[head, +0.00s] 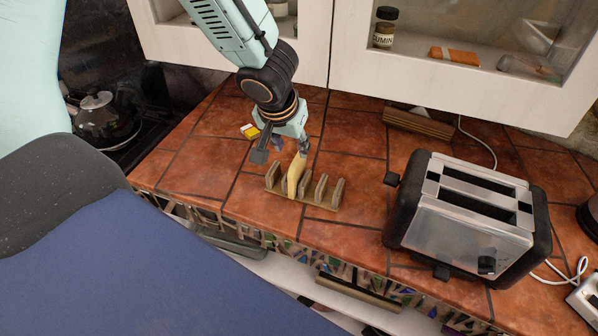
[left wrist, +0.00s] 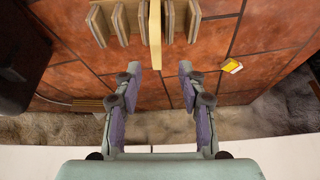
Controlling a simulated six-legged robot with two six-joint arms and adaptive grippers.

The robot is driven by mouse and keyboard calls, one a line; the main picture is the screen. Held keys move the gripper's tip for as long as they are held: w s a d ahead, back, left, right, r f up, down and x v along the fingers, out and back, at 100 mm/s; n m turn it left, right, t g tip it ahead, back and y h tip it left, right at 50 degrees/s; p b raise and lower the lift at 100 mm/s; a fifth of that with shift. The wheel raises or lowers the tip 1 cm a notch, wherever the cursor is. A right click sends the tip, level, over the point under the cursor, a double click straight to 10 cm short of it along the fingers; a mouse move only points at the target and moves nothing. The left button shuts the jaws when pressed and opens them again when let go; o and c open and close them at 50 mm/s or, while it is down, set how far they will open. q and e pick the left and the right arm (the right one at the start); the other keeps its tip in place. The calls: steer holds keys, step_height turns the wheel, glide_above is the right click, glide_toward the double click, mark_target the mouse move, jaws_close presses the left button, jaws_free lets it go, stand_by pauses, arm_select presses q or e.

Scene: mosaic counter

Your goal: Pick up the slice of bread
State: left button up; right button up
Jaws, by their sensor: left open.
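The slice of bread (head: 297,174) stands upright in a slot of a wooden toast rack (head: 322,204) on the tiled counter. In the left wrist view the bread (left wrist: 155,32) shows edge-on as a pale yellow strip between the rack's wooden dividers (left wrist: 120,24). My left gripper (head: 281,151) is open and empty, just above and behind the bread. In the left wrist view its two fingers (left wrist: 160,72) are spread apart, one to each side of the bread's line, and the bread lies beyond their tips. My right gripper is not in view.
A black and silver toaster (head: 462,248) stands to the right, its cord behind it. A small yellow and white box (head: 250,131) lies behind the rack. A kettle (head: 104,120) stands at the left. White cabinets (head: 455,88) hang above the counter's back. Counter left of the rack is clear.

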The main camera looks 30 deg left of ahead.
mark_target(298, 158)
arm_select(q)
steer(key=shift+d+f, duration=0.2)
steer(key=shift+f, duration=0.05)
steer(key=x, duration=0.6)
steer(key=shift+w+a, duration=0.2)
steer(key=shift+w, duration=0.1)
steer(key=shift+w+d+f+b, duration=0.1)
steer(key=shift+f+b, duration=0.2)
steer(key=shift+w+d+f, duration=0.2)
steer(key=shift+d, duration=0.05)
steer(key=shift+a, duration=0.3)
steer(key=c, duration=0.3)
steer(key=shift+s+d, duration=0.1)
steer(key=shift+d, duration=0.1)
steer(key=c, duration=0.5)
